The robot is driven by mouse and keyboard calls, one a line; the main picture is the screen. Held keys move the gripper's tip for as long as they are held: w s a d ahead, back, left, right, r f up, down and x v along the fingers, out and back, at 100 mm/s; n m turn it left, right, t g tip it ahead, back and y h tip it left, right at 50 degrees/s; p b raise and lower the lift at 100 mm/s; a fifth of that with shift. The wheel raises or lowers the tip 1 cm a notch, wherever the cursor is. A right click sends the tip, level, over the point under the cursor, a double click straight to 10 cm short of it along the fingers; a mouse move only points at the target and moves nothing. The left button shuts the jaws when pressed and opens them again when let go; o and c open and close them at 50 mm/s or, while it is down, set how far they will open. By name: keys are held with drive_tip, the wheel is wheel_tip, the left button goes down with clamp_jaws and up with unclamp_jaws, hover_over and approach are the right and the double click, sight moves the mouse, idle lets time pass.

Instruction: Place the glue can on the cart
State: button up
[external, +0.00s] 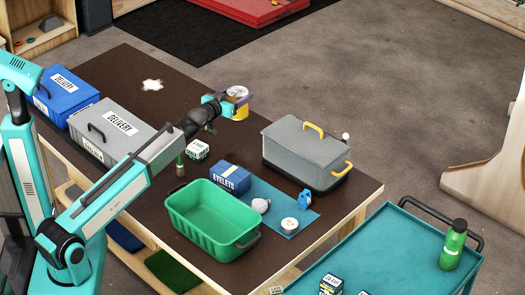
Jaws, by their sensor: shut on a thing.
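My gripper (222,105) is shut on a can with a yellow and purple side and a pale lid, which looks like the glue can (238,98). It is held above the far part of the brown table (110,68). The fingers partly hide the can's left side. The teal cart (400,240) stands at the lower right, apart from the can, with a black handle at its far side.
On the table are a grey toolbox (300,150) with yellow handles, a green bin (207,222), a blue eyelets box (230,178) and grey and blue delivery boxes (65,98). A green bottle (453,245) and small boxes (331,285) stand on the cart; its middle is clear.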

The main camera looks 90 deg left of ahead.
wheel_tip(320, 180, up, 10)
drive_tip(key=shift+f, duration=0.15)
drive_tip(key=w+d+m+t+h+b, duration=0.1)
drive_tip(key=w+d+t, duration=0.1)
drive_tip(key=w+d, duration=0.55)
drive_tip(key=w+d+m+t+h+b, duration=0.15)
drive_tip(key=w+d, duration=0.35)
drive_tip(key=d, duration=0.5)
drive_tip(key=w+d+m+t+h+b, duration=0.1)
drive_tip(key=w+d+m+h, duration=0.15)
drive_tip(key=d, duration=0.95)
drive_tip(key=w+d+m+t+h+b, duration=0.1)
drive_tip(key=w+d+b, duration=0.15)
drive_tip(key=d, duration=0.95)
drive_tip(key=w+d+m+t+h+b, duration=0.15)
drive_tip(key=w+d, duration=0.25)
drive_tip(key=d, duration=0.8)
drive_tip(key=s+d+m+h+b, duration=0.25)
drive_tip(key=d+h, duration=0.25)
drive_tip(key=d, duration=1.5)
wheel_tip(320, 180, down, 12)
drive_tip(key=shift+s+p, duration=0.15)
drive_tip(key=shift+p, duration=0.3)
drive_tip(key=shift+w+r+y+p, duration=0.25)
drive_tip(key=shift+w+p, duration=0.05)
drive_tip(key=shift+p, duration=0.55)
